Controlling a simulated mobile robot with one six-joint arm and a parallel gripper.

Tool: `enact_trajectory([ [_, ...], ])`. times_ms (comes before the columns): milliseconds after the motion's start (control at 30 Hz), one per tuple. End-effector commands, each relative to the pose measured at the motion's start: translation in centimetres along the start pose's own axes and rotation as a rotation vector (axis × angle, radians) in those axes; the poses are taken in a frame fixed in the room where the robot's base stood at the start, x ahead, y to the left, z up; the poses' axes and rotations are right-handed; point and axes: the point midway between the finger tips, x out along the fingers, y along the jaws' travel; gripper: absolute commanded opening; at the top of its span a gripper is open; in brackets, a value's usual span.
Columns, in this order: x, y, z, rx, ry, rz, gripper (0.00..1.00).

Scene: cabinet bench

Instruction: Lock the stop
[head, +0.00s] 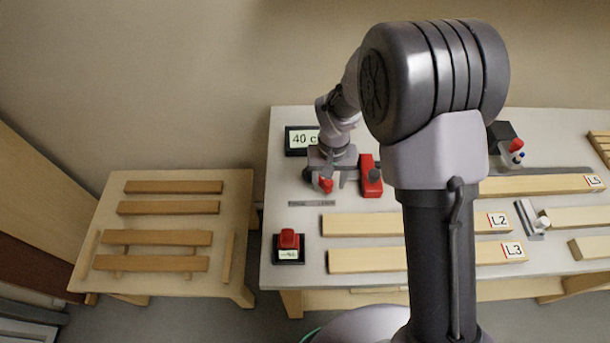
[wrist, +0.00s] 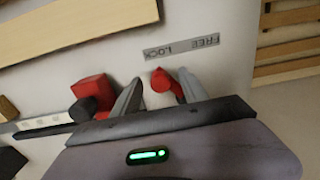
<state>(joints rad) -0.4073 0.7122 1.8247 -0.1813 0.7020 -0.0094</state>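My gripper (head: 333,188) is low over the bench's left part, fingers apart. In the wrist view its fingers (wrist: 160,80) stand on either side of a red lever (wrist: 160,80), which is close to the right finger; contact cannot be told. The lever (head: 326,185) also shows in the head view. A grey FREE/LOCK label strip (wrist: 181,46) lies just beyond the lever; it also shows in the head view (head: 311,203). The red stop block (head: 371,178) with a dark knob stands right of my gripper; it also shows in the wrist view (wrist: 90,88).
A sign reading 40 (head: 302,139) stands behind my gripper. A red button box (head: 288,245) sits at the bench's front left. Boards L2 (head: 360,224) and L3 (head: 365,260) lie in front. A side table with slats (head: 174,187) is at left.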

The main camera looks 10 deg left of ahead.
Motion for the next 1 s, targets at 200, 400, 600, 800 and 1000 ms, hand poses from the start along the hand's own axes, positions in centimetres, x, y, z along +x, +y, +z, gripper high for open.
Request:
enact_trajectory([
  [200,0.0,0.0,0.0,0.0,0.0,0.0,0.51],
  [400,-1.8,0.0,0.0,0.0,0.001,0.0,0.51],
  [600,-4.7,0.0,0.0,0.0,0.0,0.0,0.51],
  [800,-7.5,0.0,0.0,0.0,0.001,0.0,0.51],
  [1000,-9.2,0.0,0.0,0.001,0.0,0.0,0.51],
])
